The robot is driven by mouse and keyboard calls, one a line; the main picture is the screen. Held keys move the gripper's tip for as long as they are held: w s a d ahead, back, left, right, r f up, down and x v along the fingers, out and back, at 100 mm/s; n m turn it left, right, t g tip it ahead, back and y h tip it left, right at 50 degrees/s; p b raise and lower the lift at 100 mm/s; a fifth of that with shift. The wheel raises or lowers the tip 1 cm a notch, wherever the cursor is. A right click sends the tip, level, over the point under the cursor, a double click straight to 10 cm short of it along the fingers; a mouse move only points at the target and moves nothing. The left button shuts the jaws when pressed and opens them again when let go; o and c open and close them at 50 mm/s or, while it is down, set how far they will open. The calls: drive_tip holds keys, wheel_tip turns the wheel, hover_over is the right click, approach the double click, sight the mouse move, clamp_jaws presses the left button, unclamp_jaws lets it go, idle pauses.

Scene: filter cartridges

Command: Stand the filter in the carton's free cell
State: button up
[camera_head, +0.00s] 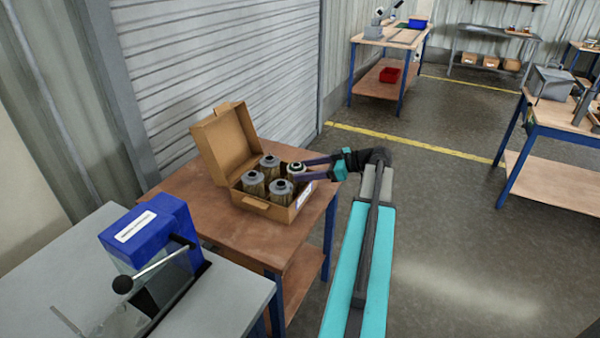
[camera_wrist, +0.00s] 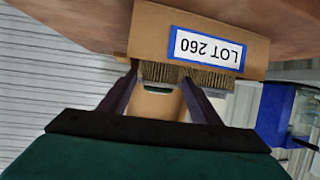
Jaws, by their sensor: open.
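The open cardboard carton (camera_head: 262,206) stands on the brown table with its lid raised at the back. Three grey-capped filters stand in it: one at the back (camera_head: 270,162), one at the left (camera_head: 253,184) and one at the front (camera_head: 281,190). A fourth filter (camera_head: 296,168) shows upright at the carton's right cell, between the fingertips of my gripper (camera_head: 301,170). My gripper is open, its fingers reaching in from the right. In the wrist view my gripper (camera_wrist: 160,78) straddles a pleated filter behind the carton's labelled wall (camera_wrist: 150,40). Filter bottoms are hidden.
The brown table (camera_head: 190,195) has bare room left of the carton. A grey bench (camera_head: 65,265) with a blue-topped press (camera_head: 150,230) stands at the front left. A shutter wall (camera_head: 220,70) is close behind. Other workbenches stand far off.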

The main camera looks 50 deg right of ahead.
drive_tip(key=b+v, duration=0.1)
drive_tip(key=v, duration=0.7)
drive_tip(key=shift+s+r, duration=0.2)
drive_tip(key=shift+s, duration=0.1)
idle(0.5)
